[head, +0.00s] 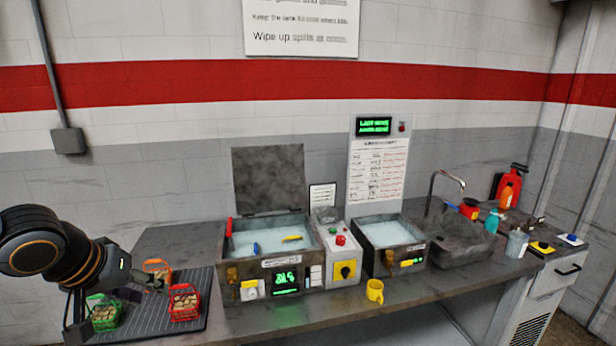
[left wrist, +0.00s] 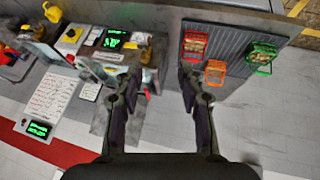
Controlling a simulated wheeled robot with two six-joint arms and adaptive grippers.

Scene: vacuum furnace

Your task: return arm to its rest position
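My left arm comes in from the left in the head view, and its left gripper (head: 148,284) hangs above the dark ribbed mat (head: 142,322). In the left wrist view the left gripper (left wrist: 157,74) has its two fingers wide apart with nothing held between them. A red basket (head: 184,303), a green basket (head: 105,314) and an orange basket (head: 157,268) stand on the mat, with small pale-brown pieces in the red and green ones. The arm partly hides the mat and baskets. My right gripper is in neither view.
A liquid-filled tank with raised lid (head: 268,181), a control box (head: 340,255) and a second tank (head: 389,233) stand along the bench. A yellow mug (head: 375,291) sits near the front edge. A sink (head: 462,243) and bottles are at right.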

